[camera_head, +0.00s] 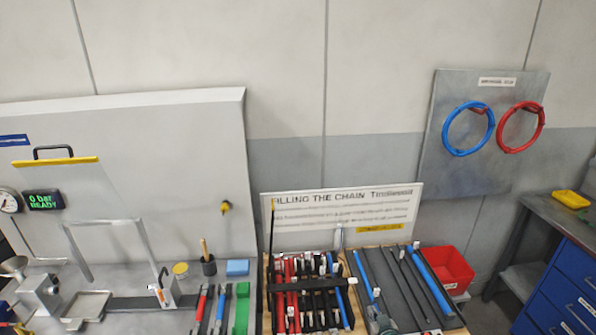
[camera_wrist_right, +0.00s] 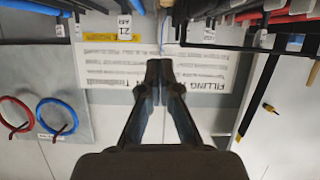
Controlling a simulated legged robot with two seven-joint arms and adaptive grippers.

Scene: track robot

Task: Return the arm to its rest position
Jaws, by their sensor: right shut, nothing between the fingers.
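My right gripper (camera_wrist_right: 160,68) shows in the right wrist view with its two dark fingers together at the tips and nothing between them. It is in front of the white sign (camera_wrist_right: 105,70), which appears upside down there and also stands behind the tools in the head view (camera_head: 300,232). A small grey-green shape at the bottom of the head view is too unclear to name. My left gripper is in neither view.
Wooden trays hold red, black and blue tools (camera_head: 308,290) below the sign. A red bin (camera_head: 447,268) is to their right. Blue (camera_head: 446,140) and red (camera_head: 541,130) hoses hang on a wall panel. A blue cabinet (camera_head: 565,290) stands at right.

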